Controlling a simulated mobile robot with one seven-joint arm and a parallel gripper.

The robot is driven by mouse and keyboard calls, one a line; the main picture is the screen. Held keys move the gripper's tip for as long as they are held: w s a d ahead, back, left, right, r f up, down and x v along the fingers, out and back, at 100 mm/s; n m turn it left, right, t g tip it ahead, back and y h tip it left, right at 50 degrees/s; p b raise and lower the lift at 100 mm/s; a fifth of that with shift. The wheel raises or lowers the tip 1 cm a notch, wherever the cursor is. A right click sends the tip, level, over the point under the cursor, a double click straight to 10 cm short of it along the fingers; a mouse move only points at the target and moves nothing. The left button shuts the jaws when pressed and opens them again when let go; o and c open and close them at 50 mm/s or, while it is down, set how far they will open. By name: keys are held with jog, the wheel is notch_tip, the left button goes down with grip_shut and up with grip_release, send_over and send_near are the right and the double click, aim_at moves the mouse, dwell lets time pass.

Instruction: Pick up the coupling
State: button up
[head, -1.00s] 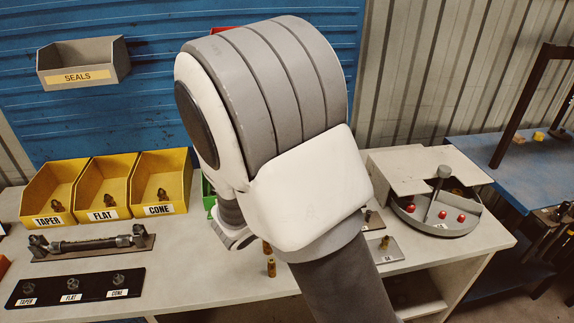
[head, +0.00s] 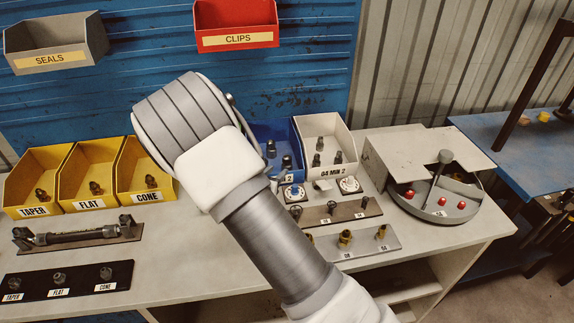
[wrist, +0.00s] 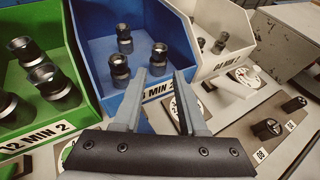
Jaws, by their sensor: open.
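Dark metal couplings stand in the bins; the frames do not show which one is meant. In the wrist view, a blue bin (wrist: 88,62) holds several: a rear one (wrist: 123,38), a right one (wrist: 158,56) and a front one (wrist: 119,70). My gripper (wrist: 160,80) is open and empty, its fingers over the front label of the blue bin, which reads "MIN 2" with the first figures partly covered. The right coupling shows just above and between the fingertips, apart from them.
A green bin (wrist: 72,70) is on the left and a white "04 MIN 2" bin (head: 335,186) on the right, both with couplings. Gauge discs (head: 293,193) and plates of fittings (head: 355,243) lie in front. A red clips bin (head: 236,22) hangs above.

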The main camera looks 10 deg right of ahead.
aim_at(285, 162)
jog(key=p+x, duration=0.1)
jog(key=x, duration=0.7)
jog(key=shift+w+d+f, duration=0.1)
jog(key=shift+w, duration=0.2)
grip_shut()
